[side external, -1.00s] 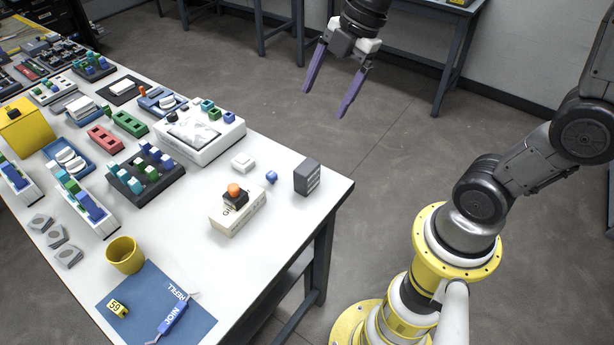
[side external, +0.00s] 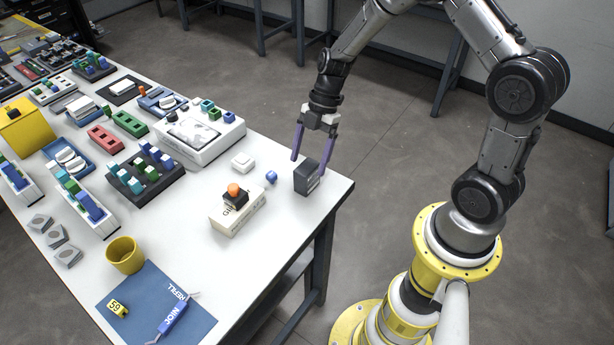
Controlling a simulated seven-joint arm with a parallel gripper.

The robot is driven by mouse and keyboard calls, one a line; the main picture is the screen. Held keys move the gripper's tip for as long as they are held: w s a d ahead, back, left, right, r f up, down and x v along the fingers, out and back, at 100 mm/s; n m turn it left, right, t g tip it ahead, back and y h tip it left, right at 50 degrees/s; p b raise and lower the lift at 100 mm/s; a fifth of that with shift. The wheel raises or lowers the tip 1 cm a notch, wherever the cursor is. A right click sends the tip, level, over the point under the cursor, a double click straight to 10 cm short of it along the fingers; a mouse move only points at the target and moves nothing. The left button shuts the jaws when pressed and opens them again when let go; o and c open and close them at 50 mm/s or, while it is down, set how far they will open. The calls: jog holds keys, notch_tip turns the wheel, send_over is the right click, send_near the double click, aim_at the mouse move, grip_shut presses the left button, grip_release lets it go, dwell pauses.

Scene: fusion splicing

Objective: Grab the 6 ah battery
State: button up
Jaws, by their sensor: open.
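A dark grey box-shaped block (side external: 306,177), which looks like the battery, stands upright near the right corner of the white table. Its label is too small to read. My gripper (side external: 309,168) is open, pointing down, with its two purple fingers spread at the block. One finger shows at the block's upper left and the other passes at its right side. I cannot tell whether either finger touches it.
A small blue cube (side external: 271,177) and a white square piece (side external: 242,161) lie left of the block. A cream box (side external: 238,212) with an orange-topped button sits nearer. The white table (side external: 285,235) is clear in front of the block. Its right edge is close by.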

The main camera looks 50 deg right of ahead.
aim_at(300, 194)
jog(key=shift+x, duration=3.1)
jog(key=shift+s+a, duration=0.15)
jog(key=shift+r, duration=0.1)
grip_shut()
